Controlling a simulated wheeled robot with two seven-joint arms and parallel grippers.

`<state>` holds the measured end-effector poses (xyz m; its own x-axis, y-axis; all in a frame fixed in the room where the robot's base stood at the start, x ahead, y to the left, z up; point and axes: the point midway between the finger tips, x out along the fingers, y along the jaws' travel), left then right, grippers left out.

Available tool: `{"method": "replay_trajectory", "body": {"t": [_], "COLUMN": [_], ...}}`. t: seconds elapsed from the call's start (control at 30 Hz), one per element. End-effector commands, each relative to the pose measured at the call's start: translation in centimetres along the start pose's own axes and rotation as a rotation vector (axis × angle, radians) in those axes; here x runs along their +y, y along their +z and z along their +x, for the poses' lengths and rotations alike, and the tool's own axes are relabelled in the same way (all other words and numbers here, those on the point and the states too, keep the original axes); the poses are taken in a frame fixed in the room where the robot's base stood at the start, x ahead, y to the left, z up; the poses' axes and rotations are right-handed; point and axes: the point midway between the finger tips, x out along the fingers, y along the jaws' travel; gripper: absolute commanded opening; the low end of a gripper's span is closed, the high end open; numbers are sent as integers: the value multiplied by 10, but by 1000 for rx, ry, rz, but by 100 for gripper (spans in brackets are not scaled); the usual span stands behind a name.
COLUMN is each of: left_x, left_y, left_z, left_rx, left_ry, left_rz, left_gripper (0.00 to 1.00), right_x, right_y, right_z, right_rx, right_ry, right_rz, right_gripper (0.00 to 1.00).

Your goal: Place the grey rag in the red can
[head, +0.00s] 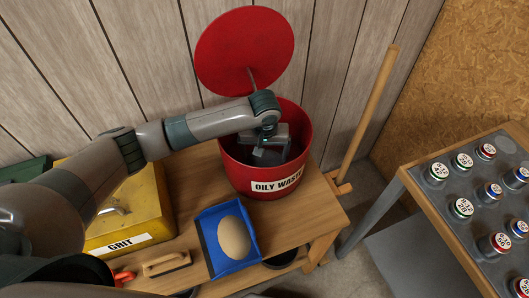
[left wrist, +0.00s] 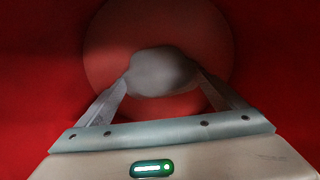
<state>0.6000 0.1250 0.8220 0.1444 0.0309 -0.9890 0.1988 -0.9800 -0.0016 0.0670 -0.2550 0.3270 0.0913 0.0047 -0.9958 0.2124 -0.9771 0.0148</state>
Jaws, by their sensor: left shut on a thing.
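The red can (head: 237,173), labelled "OILY WASTE", stands on the wooden bench with its round red lid (head: 245,48) raised. My left gripper (head: 262,155) is down inside the can's mouth. In the left wrist view the gripper (left wrist: 163,85) is shut on the grey rag (left wrist: 162,70), a rounded grey lump between the two fingertips. The red inner wall (left wrist: 40,80) and the can's bottom surround and lie beyond the rag. In the head view I cannot make out the rag clearly inside the can. My right gripper is not in view.
A yellow box (head: 120,215) labelled "GRIT" and a blue tray (head: 213,219) with a tan oval thing (head: 234,237) are on the bench (head: 301,209). A wooden handle (head: 371,115) leans right of the can. A rack of round-capped items (head: 440,190) stands at right.

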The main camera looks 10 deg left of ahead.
Motion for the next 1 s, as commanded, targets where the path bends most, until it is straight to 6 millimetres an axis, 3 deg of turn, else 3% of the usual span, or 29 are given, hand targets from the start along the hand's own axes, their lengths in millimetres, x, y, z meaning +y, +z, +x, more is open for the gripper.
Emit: {"method": "replay_trajectory", "body": {"t": [0.23, 0.27, 0.3, 0.67, 1.0], "left_x": [0, 0, 0, 0, 1], "left_y": [0, 0, 0, 0, -1], "left_z": [3, 4, 3, 0, -41], "left_rx": [0, 0, 0, 1, 2], "left_ry": [0, 0, 0, 0, 2], "left_rz": [0, 0, 0, 1, 1], "left_gripper": [69, 95, 100, 100, 100], "right_x": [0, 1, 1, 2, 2], "right_y": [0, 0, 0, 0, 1], "right_z": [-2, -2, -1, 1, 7], "right_rx": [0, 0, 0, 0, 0], "right_ry": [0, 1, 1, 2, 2], "right_rz": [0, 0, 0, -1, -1], "right_gripper": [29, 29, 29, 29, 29]}}
